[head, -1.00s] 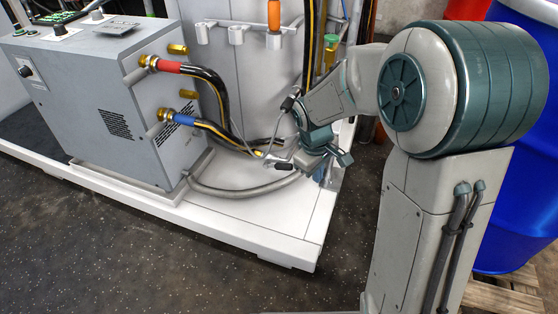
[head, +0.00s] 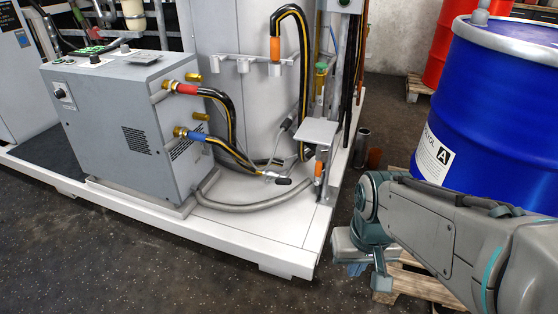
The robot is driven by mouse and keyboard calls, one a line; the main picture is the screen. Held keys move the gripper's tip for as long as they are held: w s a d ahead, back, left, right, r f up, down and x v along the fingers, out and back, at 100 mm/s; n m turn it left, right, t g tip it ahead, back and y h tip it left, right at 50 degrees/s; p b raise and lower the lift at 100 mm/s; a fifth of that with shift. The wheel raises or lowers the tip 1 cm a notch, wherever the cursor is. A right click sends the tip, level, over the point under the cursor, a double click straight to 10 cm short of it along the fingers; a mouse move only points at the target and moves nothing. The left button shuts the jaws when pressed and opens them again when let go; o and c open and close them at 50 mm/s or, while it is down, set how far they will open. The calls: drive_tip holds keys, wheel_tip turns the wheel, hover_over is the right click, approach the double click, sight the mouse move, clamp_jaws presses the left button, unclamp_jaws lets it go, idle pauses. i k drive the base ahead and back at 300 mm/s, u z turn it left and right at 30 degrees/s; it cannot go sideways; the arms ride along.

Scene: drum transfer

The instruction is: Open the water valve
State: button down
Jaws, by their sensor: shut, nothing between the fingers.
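No valve is labelled as the water valve, so I cannot tell which part it is. A small metal fitting with a black-tipped handle (head: 281,181) lies low on the white platform, at the end of a black and yellow hose. An orange-handled part (head: 318,171) stands upright beside the pipes, under a small grey plate (head: 315,131). A green-topped yellow fitting (head: 321,70) is higher on the pipes. My gripper (head: 364,266) is at the lower right, off the platform's right edge, apart from all of these. It is shut and empty.
A grey unit (head: 107,128) with red- and blue-collared hoses stands on the white platform (head: 255,238). A blue drum (head: 490,110) stands on a wooden pallet (head: 412,287) at right, behind my arm. A red drum (head: 450,40) is farther back. Dark floor in front is clear.

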sight(278, 181)
drive_tip(key=u, duration=0.7)
drive_tip(key=i, duration=1.15)
drive_tip(key=z, duration=0.6)
